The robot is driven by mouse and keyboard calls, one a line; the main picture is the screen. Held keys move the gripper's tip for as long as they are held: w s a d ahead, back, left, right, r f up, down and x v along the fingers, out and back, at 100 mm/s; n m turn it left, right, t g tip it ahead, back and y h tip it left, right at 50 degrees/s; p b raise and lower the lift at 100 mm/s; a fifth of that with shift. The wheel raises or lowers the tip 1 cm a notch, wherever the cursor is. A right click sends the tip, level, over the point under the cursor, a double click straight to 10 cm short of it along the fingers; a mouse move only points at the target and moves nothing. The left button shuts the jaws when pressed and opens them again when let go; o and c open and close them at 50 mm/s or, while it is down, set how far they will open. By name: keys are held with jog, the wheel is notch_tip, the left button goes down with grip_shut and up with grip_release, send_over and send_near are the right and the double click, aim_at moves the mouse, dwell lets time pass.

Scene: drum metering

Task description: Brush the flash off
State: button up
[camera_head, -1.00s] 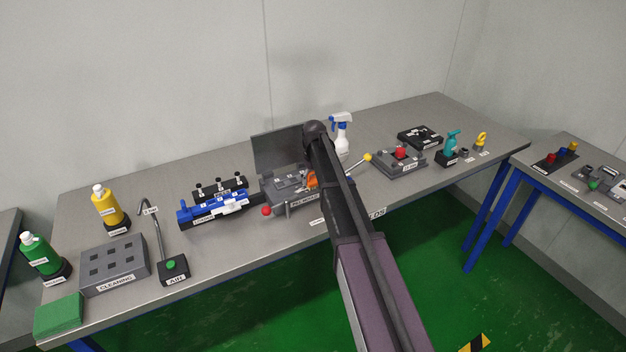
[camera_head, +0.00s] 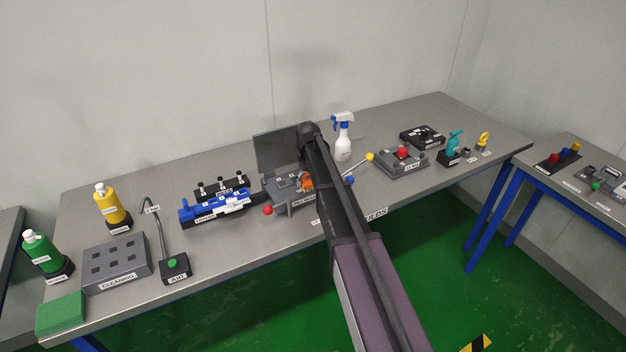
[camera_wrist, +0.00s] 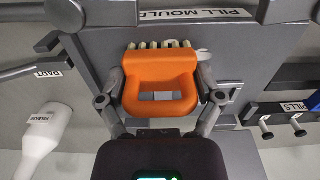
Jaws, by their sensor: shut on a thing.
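The orange brush (camera_wrist: 160,85) has a looped handle and a row of pale bristles (camera_wrist: 165,44). My gripper (camera_wrist: 162,98) is shut on it, one finger on each side. The brush also shows in the head view (camera_head: 307,184), beside my dark arm. The bristles are over the grey pill mould (camera_wrist: 235,50), which carries a PILL MOULD label. I cannot tell whether they touch it. In the head view the mould (camera_head: 283,190) stands mid-bench with a raised plate behind it and is partly hidden by my arm. I cannot make out any flash.
The white spray bottle (camera_head: 343,140) stands behind my arm, labelled RELEASE in the wrist view (camera_wrist: 45,135). A red ball knob (camera_head: 268,210) is at the mould's front left. A blue-white fixture (camera_head: 215,205) stands to the left. A yellow-tipped lever (camera_head: 369,157) rises to the right.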

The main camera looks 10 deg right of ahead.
aim_at(297, 191)
jog(key=shift+s+a+f, duration=0.1)
jog(key=shift+s+a, duration=0.05)
jog(key=shift+a, duration=0.3)
jog(key=shift+a, duration=0.2)
jog(key=shift+s+a, duration=0.25)
jog(key=shift+a, duration=0.55)
jog(key=shift+s+a, duration=0.25)
jog(key=shift+a, duration=0.55)
jog(key=shift+r+p, duration=3.1)
jog(key=shift+p, duration=0.05)
jog(key=shift+r+p, duration=1.5)
jog(key=shift+r, duration=0.05)
jog(key=shift+d, duration=0.15)
